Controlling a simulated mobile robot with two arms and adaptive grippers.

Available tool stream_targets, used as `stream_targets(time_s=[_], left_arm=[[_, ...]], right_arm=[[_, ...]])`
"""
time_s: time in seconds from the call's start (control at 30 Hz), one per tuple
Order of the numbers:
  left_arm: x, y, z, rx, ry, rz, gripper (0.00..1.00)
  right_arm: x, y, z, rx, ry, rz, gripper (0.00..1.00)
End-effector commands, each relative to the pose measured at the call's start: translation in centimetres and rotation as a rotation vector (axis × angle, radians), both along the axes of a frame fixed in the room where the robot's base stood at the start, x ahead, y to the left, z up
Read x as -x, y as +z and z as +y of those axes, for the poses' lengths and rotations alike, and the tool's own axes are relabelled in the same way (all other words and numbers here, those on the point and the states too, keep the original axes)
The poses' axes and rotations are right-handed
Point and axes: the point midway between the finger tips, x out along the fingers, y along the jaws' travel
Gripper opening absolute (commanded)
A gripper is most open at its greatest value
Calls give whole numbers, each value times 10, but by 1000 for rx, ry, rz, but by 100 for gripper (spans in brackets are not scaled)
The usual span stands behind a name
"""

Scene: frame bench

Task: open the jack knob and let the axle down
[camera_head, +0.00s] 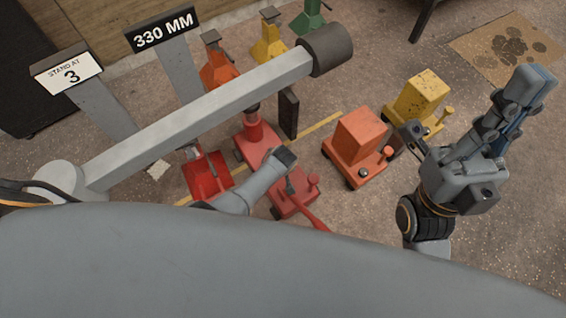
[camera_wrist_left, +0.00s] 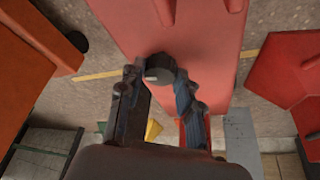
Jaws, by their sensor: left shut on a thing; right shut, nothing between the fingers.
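The long grey axle (camera_head: 200,120) runs diagonally across the head view, with a dark hub at its upper right end. The red jack (camera_head: 254,138) stands on the floor with its post under the axle; contact at its top is hidden. In the left wrist view, my left gripper (camera_wrist_left: 158,77) is shut on the dark round jack knob (camera_wrist_left: 159,65), against the red jack body (camera_wrist_left: 205,45). In the head view my own arm hides that grip. My right gripper (camera_head: 533,82) is shut and empty, at the right, away from the jack.
A red stand (camera_head: 207,175) is left of the jack. Orange (camera_head: 218,68), yellow (camera_head: 268,48) and green (camera_head: 308,18) stands are behind the axle. Orange (camera_head: 358,142) and yellow (camera_head: 421,98) jacks stand right. Signs read "STAND AT 3" (camera_head: 68,73) and "330 MM" (camera_head: 163,30).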

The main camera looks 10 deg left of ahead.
Motion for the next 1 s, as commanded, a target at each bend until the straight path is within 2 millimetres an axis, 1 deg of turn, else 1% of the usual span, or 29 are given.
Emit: stream_targets(time_s=[0.5,0.53,0.63,1.0], left_arm=[[0,0,-1,2,22,0,3],[0,0,-1,1,21,0,37],[0,0,-1,1,21,0,57],[0,1,0,1,21,0,58]], right_arm=[[2,0,0,-3,2,-7,0],[2,0,0,-3,2,-7,0],[2,0,0,-3,2,-7,0],[1,1,-1,-4,0,-11,0]])
